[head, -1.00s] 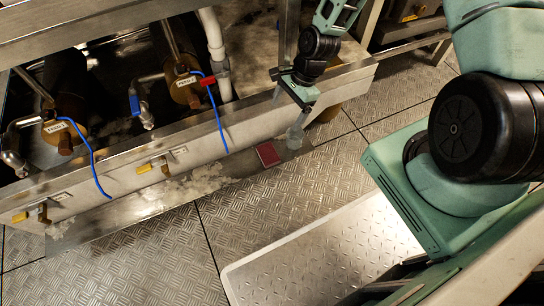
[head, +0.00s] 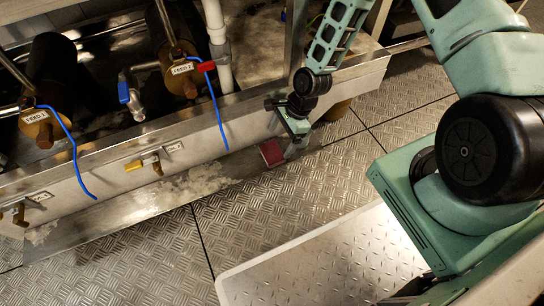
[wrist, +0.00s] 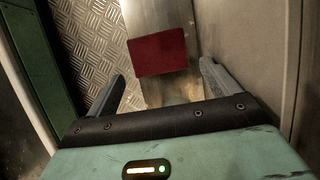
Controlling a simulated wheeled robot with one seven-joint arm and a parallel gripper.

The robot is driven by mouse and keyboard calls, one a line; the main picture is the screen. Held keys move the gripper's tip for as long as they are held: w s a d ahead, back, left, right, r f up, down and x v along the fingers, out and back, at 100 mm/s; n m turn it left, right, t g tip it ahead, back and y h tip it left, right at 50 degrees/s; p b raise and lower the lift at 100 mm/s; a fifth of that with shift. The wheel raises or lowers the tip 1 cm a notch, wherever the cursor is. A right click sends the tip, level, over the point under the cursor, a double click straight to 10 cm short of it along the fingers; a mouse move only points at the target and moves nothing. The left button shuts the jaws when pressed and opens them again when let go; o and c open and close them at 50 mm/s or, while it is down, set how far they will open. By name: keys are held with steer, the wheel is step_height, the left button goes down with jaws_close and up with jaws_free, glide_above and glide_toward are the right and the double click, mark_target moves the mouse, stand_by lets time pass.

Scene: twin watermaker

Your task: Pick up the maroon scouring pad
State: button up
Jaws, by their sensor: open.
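The maroon scouring pad (head: 271,152) lies flat on a metal strip at the foot of the trough wall. It also shows in the wrist view (wrist: 158,53), a dark red near-square just beyond my fingertips and between their lines. My gripper (head: 292,150) is low beside the pad, at its right in the head view. In the wrist view my gripper (wrist: 160,80) is open, with one finger on each side and nothing between them. The head view does not show clearly whether a finger touches the pad.
The trough wall (head: 190,137) rises close behind the pad. Pale crust (head: 190,185) lies on the strip left of the pad. The tread-plate floor (head: 260,215) in front is clear.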

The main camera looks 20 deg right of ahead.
mark_target(273, 151)
steer(key=shift+a+b+x, duration=0.15)
steer(key=shift+b+x, duration=0.95)
steer(key=shift+x, duration=0.25)
steer(key=shift+a+b+x, duration=0.15)
steer(key=shift+b+x, duration=0.95)
steer(key=shift+x, duration=0.25)
steer(key=shift+r, duration=0.1)
steer(key=shift+s, duration=0.1)
steer(key=shift+c, duration=0.3)
steer(key=c, duration=0.8)
steer(key=shift+o, duration=0.2)
steer(key=shift+r, duration=0.1)
step_height(273, 151, up, 28)
steer(key=p, duration=1.5)
